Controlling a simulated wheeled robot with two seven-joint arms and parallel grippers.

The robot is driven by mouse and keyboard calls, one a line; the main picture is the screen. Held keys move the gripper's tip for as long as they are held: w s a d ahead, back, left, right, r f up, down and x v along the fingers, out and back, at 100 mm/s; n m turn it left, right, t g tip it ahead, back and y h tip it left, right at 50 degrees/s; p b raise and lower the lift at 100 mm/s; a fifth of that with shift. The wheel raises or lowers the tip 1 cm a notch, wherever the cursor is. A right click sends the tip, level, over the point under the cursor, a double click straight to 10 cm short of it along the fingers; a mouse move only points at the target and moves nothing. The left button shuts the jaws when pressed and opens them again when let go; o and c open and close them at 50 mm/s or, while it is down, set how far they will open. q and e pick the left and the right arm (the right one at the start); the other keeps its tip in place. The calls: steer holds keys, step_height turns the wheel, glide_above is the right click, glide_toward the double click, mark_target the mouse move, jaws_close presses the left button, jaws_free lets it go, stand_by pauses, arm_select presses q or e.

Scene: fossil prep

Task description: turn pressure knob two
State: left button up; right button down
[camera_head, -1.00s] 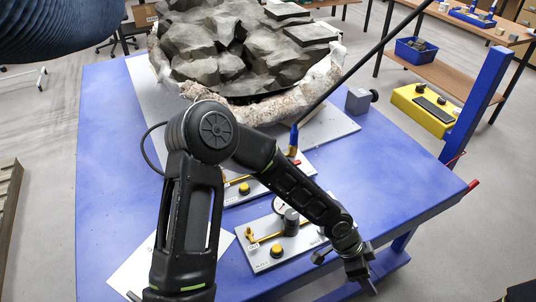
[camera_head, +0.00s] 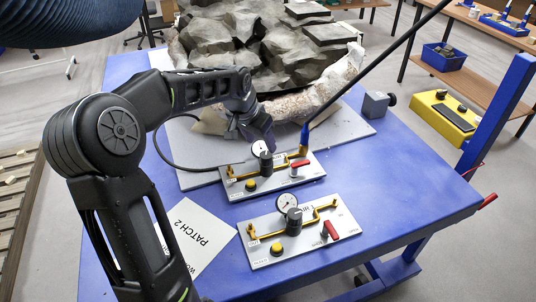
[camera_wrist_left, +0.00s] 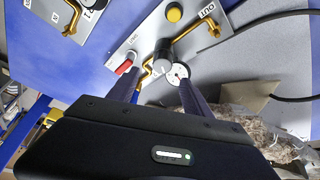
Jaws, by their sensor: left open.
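Two grey panels lie on the blue table, each with a gauge, brass pipe, yellow button, red lever and dark knob. My left gripper (camera_head: 260,143) is open, pointing down over the far panel (camera_head: 314,170). That panel's dark knob (camera_head: 266,164) is just below the fingers. In the left wrist view, the knob (camera_wrist_left: 161,54) shows just beyond and between the open fingertips (camera_wrist_left: 158,76); I cannot tell whether they touch it. The near panel (camera_head: 262,262), with its knob (camera_head: 294,216) and red lever (camera_head: 330,230), stands clear of the gripper. I cannot read which panel is numbered two.
A large rock block in a pale jacket (camera_head: 300,103) lies behind the far panel.

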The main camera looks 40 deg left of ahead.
mark_target(266, 155)
arm_select(q)
steer(key=shift+a, duration=0.3)
steer(key=shift+p+x, duration=0.6)
steer(key=shift+x, duration=3.35)
steer(key=shift+c, duration=0.2)
jaws_close()
